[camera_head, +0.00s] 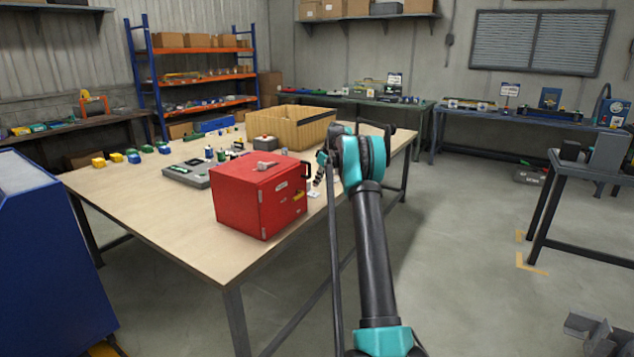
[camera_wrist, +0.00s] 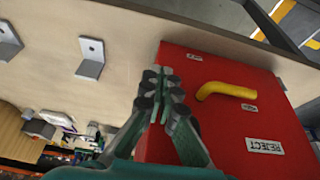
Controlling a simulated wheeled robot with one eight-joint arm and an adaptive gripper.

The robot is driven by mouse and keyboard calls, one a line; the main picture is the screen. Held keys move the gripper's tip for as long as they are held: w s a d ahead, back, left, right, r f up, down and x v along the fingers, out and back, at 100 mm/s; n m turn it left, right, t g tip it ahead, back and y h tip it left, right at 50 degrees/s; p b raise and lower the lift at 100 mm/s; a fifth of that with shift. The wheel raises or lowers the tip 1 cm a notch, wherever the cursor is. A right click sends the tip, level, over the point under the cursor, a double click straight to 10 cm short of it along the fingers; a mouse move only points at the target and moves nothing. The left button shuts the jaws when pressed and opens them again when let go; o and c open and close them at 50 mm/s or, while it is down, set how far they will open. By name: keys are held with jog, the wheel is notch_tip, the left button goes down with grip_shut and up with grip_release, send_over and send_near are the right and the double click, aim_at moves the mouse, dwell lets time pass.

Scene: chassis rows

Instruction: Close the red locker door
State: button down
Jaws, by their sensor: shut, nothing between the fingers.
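The red locker (camera_head: 238,205) is a box standing near the front right edge of the wooden table. Its door (camera_head: 282,205) faces right in the head view and carries a yellow handle (camera_head: 299,196). I cannot tell whether the door is flush or slightly ajar. In the wrist view the red door (camera_wrist: 225,115) fills the right side, with the yellow handle (camera_wrist: 226,90) and a "REJECT" label (camera_wrist: 264,146). My gripper (camera_wrist: 165,80) is shut and empty, left of the handle near the door's edge; contact is unclear. In the head view, my gripper (camera_head: 318,180) is right of the locker.
The wooden table (camera_head: 170,225) also holds a grey tray (camera_head: 190,174) with small parts and a wooden crate (camera_head: 300,128) behind the locker. Metal brackets (camera_wrist: 91,57) lie on the tabletop in the wrist view. Open floor (camera_head: 460,230) lies to the right of the table.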

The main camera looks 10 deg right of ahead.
jog(key=v, duration=0.9)
jog(key=s+a+r+m+h, duration=0.15)
jog(key=s+a, duration=0.25)
jog(key=s, duration=0.7)
jog(key=s+a+f+m, duration=0.2)
jog(key=s+f, duration=0.4)
jog(key=s, duration=1)
jog(key=s+a+f+m+h, duration=0.1)
jog(key=s+f, duration=0.5)
jog(key=s, duration=1)
jog(key=s+a+f+m+t, duration=0.1)
jog(key=s+a+f+m, duration=0.2)
jog(key=s, duration=1.3)
notch_tip(320, 180, down, 4)
jog(key=shift+s+a+r+m+h, duration=0.25)
jog(key=shift+s+m+h, duration=0.1)
jog(key=shift+m, duration=0.6)
